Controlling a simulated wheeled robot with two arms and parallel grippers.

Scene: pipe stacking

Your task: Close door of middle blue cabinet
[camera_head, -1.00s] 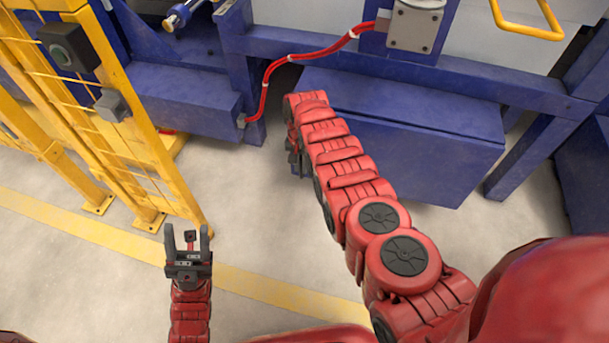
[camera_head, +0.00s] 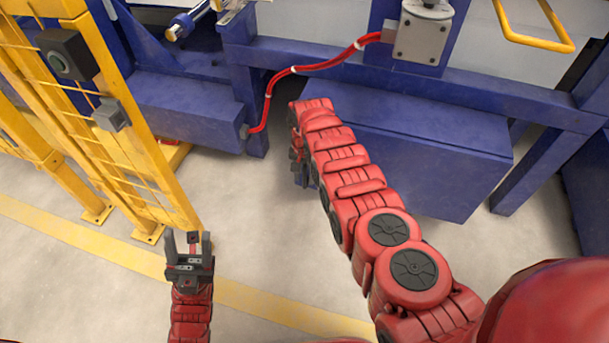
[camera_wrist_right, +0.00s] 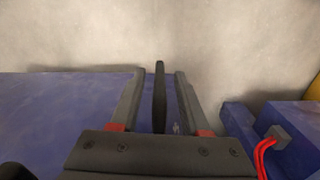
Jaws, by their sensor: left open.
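The blue cabinet (camera_head: 445,170) stands low under a blue frame, right of centre in the head view. My right arm crosses in front of its left part, so any gap at its door cannot be made out. My right gripper (camera_head: 299,165) is at the cabinet's left end, mostly hidden behind my wrist. In the right wrist view its two fingers (camera_wrist_right: 159,95) are apart, with a thin dark upright piece between them and gaps on both sides. A blue surface (camera_wrist_right: 60,110) lies below them. My left gripper (camera_head: 188,250) is open and empty above the floor.
A yellow fence (camera_head: 120,130) stands at the left, close to my left gripper. Another blue box (camera_head: 190,108) is left of the cabinet, with a red cable (camera_head: 290,73) beside it. Bare floor with a yellow line (camera_head: 75,232) lies in front.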

